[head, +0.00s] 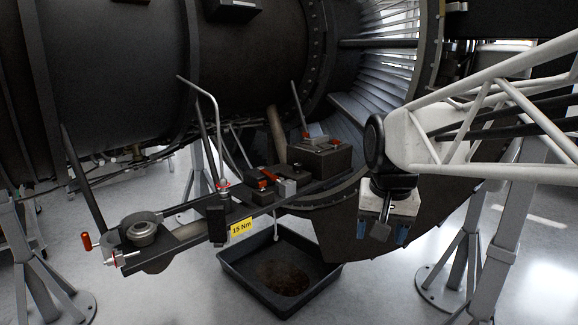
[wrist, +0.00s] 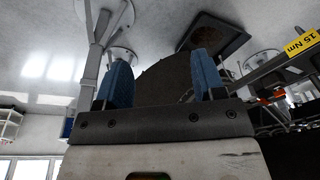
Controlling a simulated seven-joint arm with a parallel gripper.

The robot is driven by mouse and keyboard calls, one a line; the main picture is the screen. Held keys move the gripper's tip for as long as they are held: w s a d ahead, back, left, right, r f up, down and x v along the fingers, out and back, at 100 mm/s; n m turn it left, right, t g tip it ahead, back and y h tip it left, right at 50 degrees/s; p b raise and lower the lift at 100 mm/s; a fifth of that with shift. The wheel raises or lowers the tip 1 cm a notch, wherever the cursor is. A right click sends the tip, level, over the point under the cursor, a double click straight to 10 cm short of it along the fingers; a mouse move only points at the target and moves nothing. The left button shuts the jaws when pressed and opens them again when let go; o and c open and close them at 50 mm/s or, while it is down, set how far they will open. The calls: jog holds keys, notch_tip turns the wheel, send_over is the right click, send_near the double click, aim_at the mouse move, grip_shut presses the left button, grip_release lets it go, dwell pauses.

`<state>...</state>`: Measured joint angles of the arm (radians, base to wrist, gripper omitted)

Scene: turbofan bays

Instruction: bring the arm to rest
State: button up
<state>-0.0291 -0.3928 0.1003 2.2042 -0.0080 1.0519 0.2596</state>
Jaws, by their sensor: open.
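My gripper (head: 388,232) hangs at the right of the head view, at the end of my white truss arm, in front of the dark engine casing. In the wrist view its two blue fingertips (wrist: 162,80) stand well apart with nothing between them. Behind the gap there is a dark curved surface and pale floor. The gripper is clear of the work shelf (head: 185,238) to its left and touches nothing that I can see.
The shelf carries a round metal part (head: 142,232), red-handled clamps (head: 268,178), a dark box (head: 320,155) and a yellow "15 Nm" label (head: 241,228). A black drip tray (head: 312,303) lies on the floor below. Grey stand legs (head: 497,250) rise at the right. The engine (head: 120,70) fills the back.

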jog(key=s+f+n, duration=0.1)
jog(key=s+f, duration=0.4)
jog(key=s, duration=0.3)
jog(key=s+d+f+n, duration=0.1)
jog(key=s+f, duration=0.3)
jog(key=s, duration=0.4)
jog(key=shift+d+f+t, duration=0.3)
jog(key=shift+f, duration=0.1)
dwell(1.1)
